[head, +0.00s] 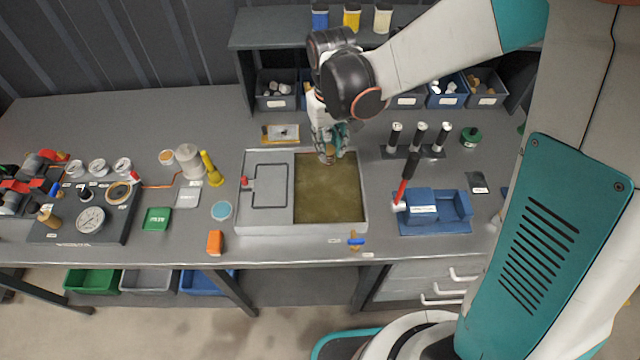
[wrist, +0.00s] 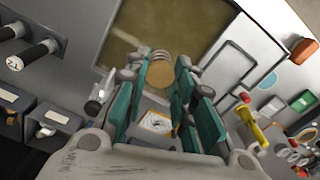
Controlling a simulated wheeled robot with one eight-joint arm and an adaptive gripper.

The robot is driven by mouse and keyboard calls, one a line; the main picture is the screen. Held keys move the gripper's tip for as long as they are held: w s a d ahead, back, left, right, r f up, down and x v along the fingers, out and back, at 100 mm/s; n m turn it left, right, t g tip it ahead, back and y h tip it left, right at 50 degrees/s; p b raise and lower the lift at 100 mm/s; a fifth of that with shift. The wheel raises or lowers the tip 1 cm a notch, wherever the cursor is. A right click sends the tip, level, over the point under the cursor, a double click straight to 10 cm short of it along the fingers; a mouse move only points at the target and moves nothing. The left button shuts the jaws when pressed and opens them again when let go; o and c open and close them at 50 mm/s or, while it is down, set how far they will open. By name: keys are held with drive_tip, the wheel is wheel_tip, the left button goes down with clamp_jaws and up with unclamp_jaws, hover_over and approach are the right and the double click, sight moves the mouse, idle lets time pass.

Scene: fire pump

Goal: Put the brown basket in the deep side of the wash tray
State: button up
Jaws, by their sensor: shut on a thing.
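The wash tray (head: 268,228) is a grey tray in the middle of the bench in the head view. Its right side, filled with murky brown liquid (head: 330,192), is the deep side; the left side is a shallow grey deck. My gripper (head: 329,150) is over the far edge of the deep side, pointing down. It is shut on the brown basket (head: 327,155), a small round tan thing mostly hidden by the fingers. In the wrist view the basket (wrist: 160,74) shows between the teal fingers, with the brown liquid (wrist: 160,28) beyond. Its height above the liquid is unclear.
A red-handled tool (head: 404,180) and a blue block holder (head: 437,208) stand right of the tray. Several black-and-white cylinders (head: 418,137) stand behind them. An orange block (head: 215,242) and a yellow flashlight (head: 212,170) are to the left. Bins line the back.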

wheel_tip(320, 180, down, 14)
drive_tip(key=b, duration=0.8)
drive_tip(key=shift+d+r, duration=0.1)
drive_tip(key=shift+r, duration=0.15)
drive_tip(key=shift+f, duration=0.15)
drive_tip(key=o, duration=0.9)
wheel_tip(320, 180, up, 12)
drive_tip(key=p, duration=0.3)
drive_tip(key=shift+r, duration=0.2)
